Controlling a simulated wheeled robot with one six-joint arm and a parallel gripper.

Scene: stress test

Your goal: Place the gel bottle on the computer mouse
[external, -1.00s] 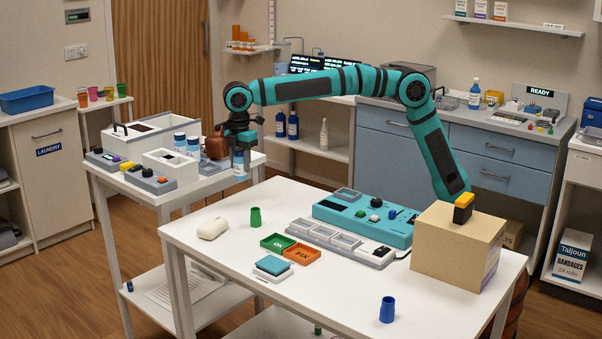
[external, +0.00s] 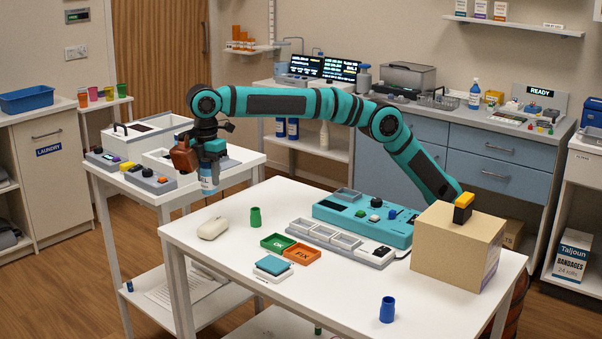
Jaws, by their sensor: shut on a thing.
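The gel bottle (external: 208,184), white and pale blue, hangs upright below my gripper (external: 209,165). My gripper is shut on its upper part, which is partly hidden by the fingers. The exact depth of the bottle relative to the mouse is hard to tell.
Green and orange trays (external: 302,254) and a teal-topped pad (external: 272,266) lie nearby. A side table (external: 150,197) with boxes stands behind left. A cardboard box (external: 457,250) and blue cup (external: 387,309) are at right.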

